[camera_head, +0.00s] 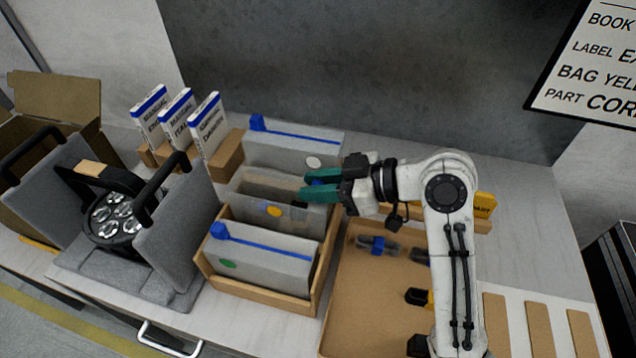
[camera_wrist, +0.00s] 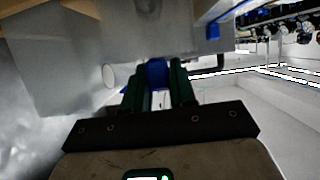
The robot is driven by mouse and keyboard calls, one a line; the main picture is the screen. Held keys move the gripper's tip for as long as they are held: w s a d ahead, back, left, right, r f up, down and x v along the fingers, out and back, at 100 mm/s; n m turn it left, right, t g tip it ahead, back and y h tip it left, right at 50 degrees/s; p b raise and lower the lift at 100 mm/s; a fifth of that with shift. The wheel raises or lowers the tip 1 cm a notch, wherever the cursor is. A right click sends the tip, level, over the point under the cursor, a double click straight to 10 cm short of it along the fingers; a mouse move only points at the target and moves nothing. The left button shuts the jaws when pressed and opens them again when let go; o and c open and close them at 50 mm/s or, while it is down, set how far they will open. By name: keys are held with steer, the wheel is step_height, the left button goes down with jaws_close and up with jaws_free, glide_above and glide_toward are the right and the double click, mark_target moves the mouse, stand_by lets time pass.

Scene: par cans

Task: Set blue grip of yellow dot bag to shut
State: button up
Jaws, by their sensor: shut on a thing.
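The yellow dot bag (camera_head: 250,190) is a clear grey pouch standing in the middle of the wooden crate (camera_head: 262,299), with its yellow dot (camera_head: 274,211) facing front. My gripper (camera_head: 308,187) has green fingers and reaches in from the right at the bag's top right end. In the wrist view the fingers (camera_wrist: 158,88) are shut on a blue grip (camera_wrist: 157,72). In the head view this grip is mostly hidden by the fingers.
A white dot bag (camera_head: 290,151) stands behind and a green dot bag (camera_head: 262,262) in front, each with its blue grip at the left end. Boxed manuals (camera_head: 208,124) stand behind left. A lamp (camera_head: 110,215) in grey foam is at left, a brown tray (camera_head: 365,310) at right.

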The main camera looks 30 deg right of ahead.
mark_target(292, 190)
jaws_close()
steer(key=w+a, duration=0.3)
steer(key=shift+w+a, duration=0.25)
steer(key=shift+w, duration=0.05)
steer(key=o, duration=0.6)
jaws_free()
steer(key=shift+c, duration=0.2)
steer(key=shift+s+d, duration=0.1)
